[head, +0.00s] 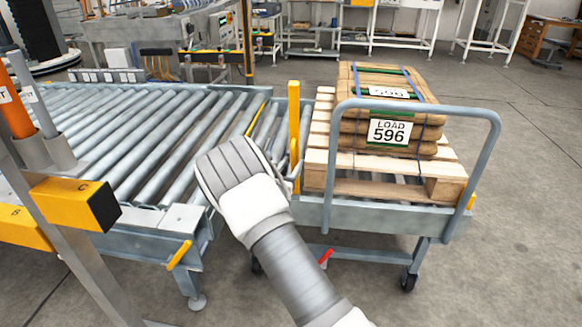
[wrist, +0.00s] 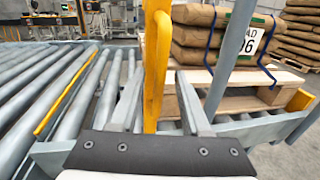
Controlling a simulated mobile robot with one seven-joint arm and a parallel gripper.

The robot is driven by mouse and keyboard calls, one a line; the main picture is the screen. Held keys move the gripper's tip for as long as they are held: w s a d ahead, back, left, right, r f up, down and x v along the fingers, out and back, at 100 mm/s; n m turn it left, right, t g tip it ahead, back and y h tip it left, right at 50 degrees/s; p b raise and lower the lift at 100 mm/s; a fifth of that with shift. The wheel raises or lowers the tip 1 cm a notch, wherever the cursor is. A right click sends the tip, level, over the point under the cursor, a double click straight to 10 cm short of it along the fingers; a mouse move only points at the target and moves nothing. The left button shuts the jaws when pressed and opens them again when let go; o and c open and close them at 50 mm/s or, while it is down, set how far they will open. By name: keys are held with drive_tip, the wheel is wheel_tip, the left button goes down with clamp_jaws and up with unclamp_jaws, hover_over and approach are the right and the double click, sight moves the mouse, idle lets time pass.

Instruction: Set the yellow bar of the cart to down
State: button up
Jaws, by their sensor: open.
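The yellow bar (head: 293,112) stands upright at the left end of the grey cart (head: 375,217), on the side facing the roller conveyor. In the wrist view the yellow bar (wrist: 154,65) rises between the two fingers of my gripper (wrist: 160,78). The gripper is open, with a finger on either side of the bar; I cannot tell whether either finger touches it. In the head view my wrist hides the fingers and part of the bar's lower end.
The cart carries a wooden pallet (head: 318,130) with strapped brown sacks (head: 360,105) labelled LOAD 596. A grey hoop handle (head: 335,170) rises at the cart's near side. The roller conveyor (head: 150,130) stands left. A yellow-and-black sensor box (head: 75,203) is near left. Floor right is clear.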

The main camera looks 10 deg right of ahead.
clamp_jaws()
idle(1.5)
